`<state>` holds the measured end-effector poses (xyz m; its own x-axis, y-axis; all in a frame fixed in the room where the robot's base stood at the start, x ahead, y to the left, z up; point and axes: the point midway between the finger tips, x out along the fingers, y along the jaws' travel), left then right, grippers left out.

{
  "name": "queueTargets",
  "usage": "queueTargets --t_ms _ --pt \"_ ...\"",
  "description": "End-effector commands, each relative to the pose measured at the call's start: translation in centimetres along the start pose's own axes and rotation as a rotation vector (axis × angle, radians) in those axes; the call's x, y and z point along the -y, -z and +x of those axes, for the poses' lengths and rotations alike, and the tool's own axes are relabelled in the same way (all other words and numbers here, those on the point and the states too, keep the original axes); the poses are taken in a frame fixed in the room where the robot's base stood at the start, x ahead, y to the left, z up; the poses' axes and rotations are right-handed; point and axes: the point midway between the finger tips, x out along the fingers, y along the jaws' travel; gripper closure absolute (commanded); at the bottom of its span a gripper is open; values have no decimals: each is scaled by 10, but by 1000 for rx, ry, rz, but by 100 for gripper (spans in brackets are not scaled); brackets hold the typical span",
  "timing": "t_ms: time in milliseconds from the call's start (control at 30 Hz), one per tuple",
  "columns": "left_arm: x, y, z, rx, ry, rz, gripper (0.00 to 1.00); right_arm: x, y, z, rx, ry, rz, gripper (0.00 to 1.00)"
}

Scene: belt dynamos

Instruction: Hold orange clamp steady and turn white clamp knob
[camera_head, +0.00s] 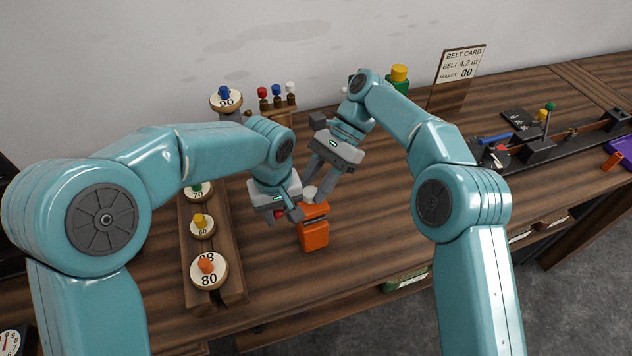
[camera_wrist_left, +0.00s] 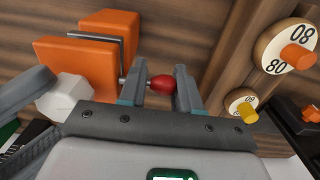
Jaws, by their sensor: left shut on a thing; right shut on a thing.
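The orange clamp (camera_head: 315,234) stands on the wooden bench; it also shows in the left wrist view (camera_wrist_left: 78,70). A white knob (camera_head: 309,191) sits on it, seen as a faceted white piece in the wrist view (camera_wrist_left: 66,97). A thin rod with a red tip (camera_wrist_left: 162,84) sticks out of the clamp's side. My left gripper (camera_head: 284,214) is shut on this red-tipped rod, its fingers either side of the red tip. My right gripper (camera_head: 316,190) comes down from above and is shut on the white knob. Its fingers partly hide the knob.
A wooden rack with numbered discs (camera_head: 208,271) and coloured pegs stands left of the clamp. Several small coloured knobs (camera_head: 276,92) stand behind. A belt card (camera_head: 457,77) stands at the back right, near a long dark apparatus (camera_head: 540,147). The bench right of the clamp is clear.

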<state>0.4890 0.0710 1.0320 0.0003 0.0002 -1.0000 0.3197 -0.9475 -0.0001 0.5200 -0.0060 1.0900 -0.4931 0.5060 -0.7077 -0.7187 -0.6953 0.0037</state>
Motion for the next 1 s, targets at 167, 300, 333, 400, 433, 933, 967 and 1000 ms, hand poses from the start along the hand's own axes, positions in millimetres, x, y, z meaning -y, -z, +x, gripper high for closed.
queueTargets --t_ms 167,300,333,400,433,933,967,1000 --pt "1 0 1 1 1 -3 100 -1 -1 0 5 -7 1 49" --pt "0 0 1 1 1 -2 100 -1 -1 0 3 -4 1 39" --pt "0 0 1 1 1 -2 100 -1 -1 0 3 -4 1 39" --pt "0 0 1 1 1 -2 100 -1 0 0 3 -3 1 39" --pt "0 0 1 1 1 -1 100 -1 0 0 3 -3 1 39" --pt "0 0 1 1 1 -1 100 -5 -1 0 3 162 161 39" --pt "0 0 1 1 1 -1 100 -6 -1 0 2 183 182 39" --pt "0 0 1 1 1 -1 100 -6 -2 0 1 213 210 39"
